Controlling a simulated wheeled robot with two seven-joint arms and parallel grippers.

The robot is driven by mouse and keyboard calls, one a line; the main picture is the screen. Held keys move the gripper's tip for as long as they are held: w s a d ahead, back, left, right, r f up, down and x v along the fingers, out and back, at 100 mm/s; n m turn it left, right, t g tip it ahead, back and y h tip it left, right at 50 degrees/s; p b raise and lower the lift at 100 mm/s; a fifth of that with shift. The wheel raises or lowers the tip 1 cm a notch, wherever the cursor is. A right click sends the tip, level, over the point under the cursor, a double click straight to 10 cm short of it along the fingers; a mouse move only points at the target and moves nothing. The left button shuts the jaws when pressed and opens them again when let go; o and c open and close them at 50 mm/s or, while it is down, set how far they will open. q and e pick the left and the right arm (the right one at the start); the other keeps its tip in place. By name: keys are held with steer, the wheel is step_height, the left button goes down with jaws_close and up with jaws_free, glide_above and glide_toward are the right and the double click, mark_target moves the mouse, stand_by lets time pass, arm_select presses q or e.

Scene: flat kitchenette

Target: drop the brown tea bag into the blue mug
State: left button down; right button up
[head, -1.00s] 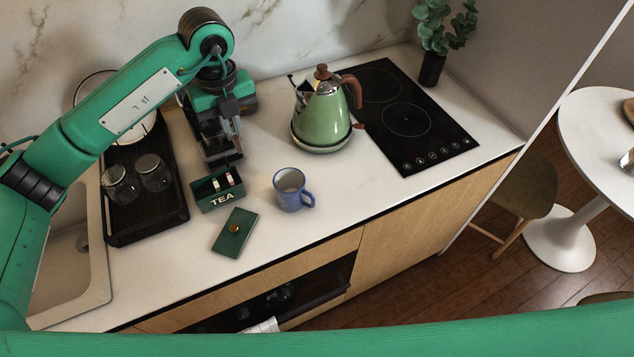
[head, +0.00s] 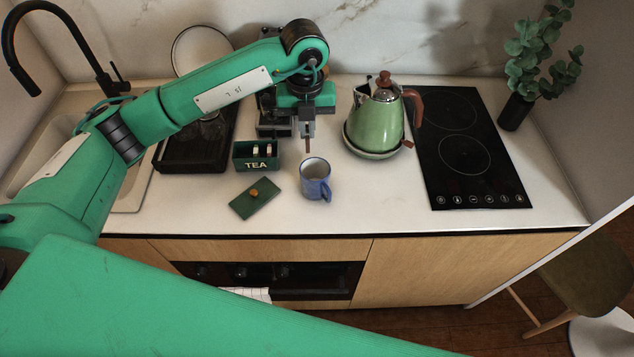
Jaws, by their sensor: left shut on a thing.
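My left gripper (head: 307,133) points down and is shut on the brown tea bag (head: 308,146), a thin brown strip showing below the fingertips. The bag appears just above and behind the blue mug (head: 316,186) in the head view; its exact height over the mug is hard to tell. The mug stands upright on the white counter, its handle toward the front right, and its open mouth shows. My right gripper is not in view.
A green TEA box (head: 257,164) with light packets stands left of the mug, its lid (head: 255,199) in front. A green kettle (head: 376,126) stands right, beside the black hob (head: 468,150). A dark tray (head: 180,165) is at left. Counter right of the mug is clear.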

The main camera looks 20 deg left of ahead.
arm_select(q)
step_height(320, 180, down, 2)
steer(key=shift+d+f+b, duration=0.1)
steer(key=shift+f+b, duration=0.15)
steer(key=shift+b, duration=0.1)
steer(key=shift+f, duration=0.65)
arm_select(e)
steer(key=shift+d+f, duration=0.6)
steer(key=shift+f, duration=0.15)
arm_select(q)
steer(key=c, duration=1.5)
jaws_free()
steer(key=shift+r, duration=0.2)
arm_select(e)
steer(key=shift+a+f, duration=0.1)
